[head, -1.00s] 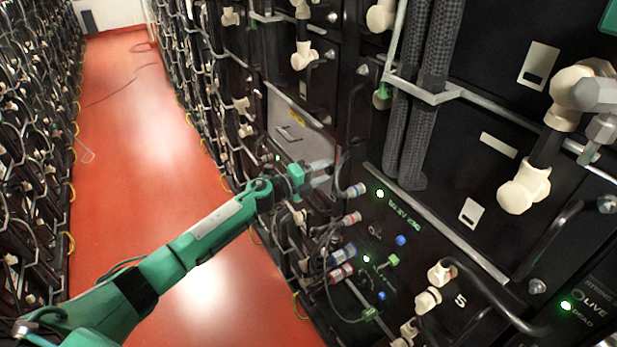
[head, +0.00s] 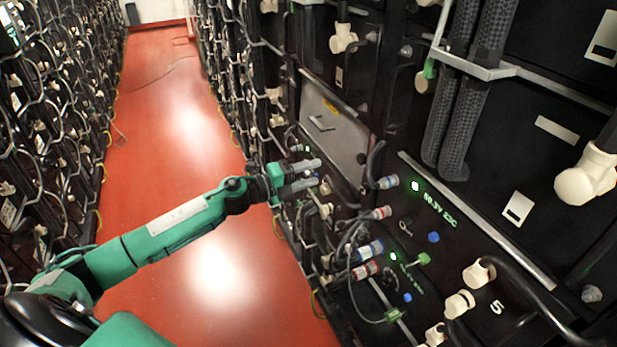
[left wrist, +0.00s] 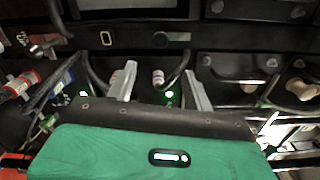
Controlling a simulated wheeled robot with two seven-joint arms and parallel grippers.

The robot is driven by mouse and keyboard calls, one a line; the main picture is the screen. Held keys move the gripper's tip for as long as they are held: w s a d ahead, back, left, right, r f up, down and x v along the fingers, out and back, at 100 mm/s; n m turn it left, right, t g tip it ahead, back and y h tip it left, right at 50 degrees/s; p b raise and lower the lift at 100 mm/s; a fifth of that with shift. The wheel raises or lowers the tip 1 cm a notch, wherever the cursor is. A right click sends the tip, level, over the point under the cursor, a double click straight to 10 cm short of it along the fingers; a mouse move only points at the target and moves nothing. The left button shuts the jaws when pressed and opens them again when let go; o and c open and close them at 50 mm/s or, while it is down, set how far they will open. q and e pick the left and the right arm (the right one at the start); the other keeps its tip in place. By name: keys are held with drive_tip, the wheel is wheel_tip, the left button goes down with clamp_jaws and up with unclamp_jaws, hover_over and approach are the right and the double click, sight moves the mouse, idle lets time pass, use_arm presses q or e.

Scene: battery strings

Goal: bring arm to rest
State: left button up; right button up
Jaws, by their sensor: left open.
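My left arm is green and comes in from the lower left of the head view, over the red aisle floor. My left gripper (head: 311,174) is open and empty, its two grey fingers pointing right toward the black battery rack. In the left wrist view the fingers of the left gripper (left wrist: 160,88) stand apart, with a pale connector and a green light behind the gap. I cannot tell whether the fingertips touch anything. My right gripper is not in view.
The battery rack (head: 540,185) fills the right side, with blue and red connectors (head: 370,249), cables and a grey panel (head: 335,135) near the gripper. Another rack (head: 50,120) lines the left. The red aisle floor (head: 170,110) between them is clear except for a thin cable.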

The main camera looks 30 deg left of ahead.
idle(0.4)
